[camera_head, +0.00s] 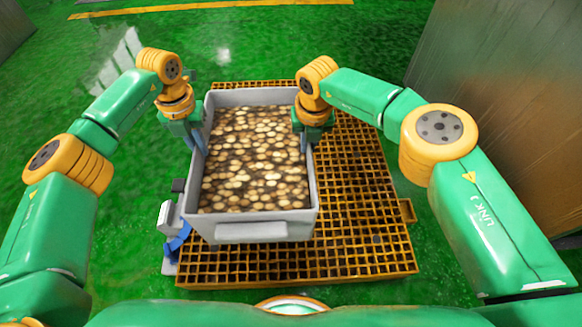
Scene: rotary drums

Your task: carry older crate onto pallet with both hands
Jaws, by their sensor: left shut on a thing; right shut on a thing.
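A grey crate (265,231) filled with round tan pieces is in the middle of the head view. It is over the left part of an orange-brown grid pallet (360,215). I cannot tell whether the crate rests on the pallet or hangs just above it. My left gripper (199,143) is shut on the crate's left wall. My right gripper (305,140) is shut on its right wall. The fingertips are partly hidden at the crate's rim.
A blue and grey device (171,225) stands close by the crate's left front side. A brown-grey wall or panel (510,90) rises at the right. The green floor (240,45) beyond the pallet is clear, with a yellow line (200,7) at the back.

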